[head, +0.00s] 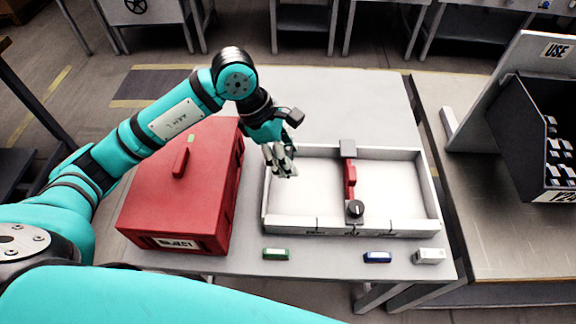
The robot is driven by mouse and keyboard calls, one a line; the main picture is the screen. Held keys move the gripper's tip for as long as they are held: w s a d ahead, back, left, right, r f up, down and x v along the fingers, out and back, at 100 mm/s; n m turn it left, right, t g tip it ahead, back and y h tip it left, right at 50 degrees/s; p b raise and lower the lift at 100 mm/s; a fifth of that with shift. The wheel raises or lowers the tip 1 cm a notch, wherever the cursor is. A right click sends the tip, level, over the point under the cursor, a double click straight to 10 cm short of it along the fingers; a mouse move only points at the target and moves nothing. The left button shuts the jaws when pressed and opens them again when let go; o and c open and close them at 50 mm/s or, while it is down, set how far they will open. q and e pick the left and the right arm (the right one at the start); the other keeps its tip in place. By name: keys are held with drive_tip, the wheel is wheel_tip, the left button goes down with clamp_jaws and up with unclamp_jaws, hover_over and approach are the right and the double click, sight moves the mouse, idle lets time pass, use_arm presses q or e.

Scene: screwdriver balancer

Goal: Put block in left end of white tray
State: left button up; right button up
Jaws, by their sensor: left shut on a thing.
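The white tray (402,234) lies on the grey table, its left end nearest my left gripper. My left gripper (283,172) points down over the back left corner of the tray. It is shut on a small block, mostly hidden between the fingers; its colour is unclear. Three small blocks lie in front of the tray: green (276,254), blue (377,257) and whitish (428,257). My right gripper is out of view.
A red box (175,190) with a handle and a label stands close to the tray's left side. At the right, another table (500,240) carries a black bin (540,135) with pale pieces. The grey table (350,100) is clear behind the tray.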

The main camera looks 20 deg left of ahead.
use_arm(q)
drive_tip(key=shift+w+a+n, duration=0.1)
drive_tip(key=shift+w+n, duration=0.2)
drive_tip(key=shift+n, duration=0.2)
wheel_tip(320, 180, down, 5)
drive_tip(key=shift+r+p, duration=0.1)
drive_tip(key=shift+p, duration=0.45)
drive_tip(key=shift+f, duration=0.75)
wheel_tip(320, 180, down, 3)
drive_tip(key=shift+f+p, duration=0.1)
drive_tip(key=shift+p, duration=0.25)
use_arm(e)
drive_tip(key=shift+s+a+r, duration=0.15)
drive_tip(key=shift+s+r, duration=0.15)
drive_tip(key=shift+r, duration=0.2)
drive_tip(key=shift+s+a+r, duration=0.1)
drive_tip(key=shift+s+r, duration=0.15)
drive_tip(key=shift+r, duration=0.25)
use_arm(q)
drive_tip(key=shift+f, duration=0.1)
drive_tip(key=shift+f, duration=0.15)
drive_tip(key=o, duration=1)
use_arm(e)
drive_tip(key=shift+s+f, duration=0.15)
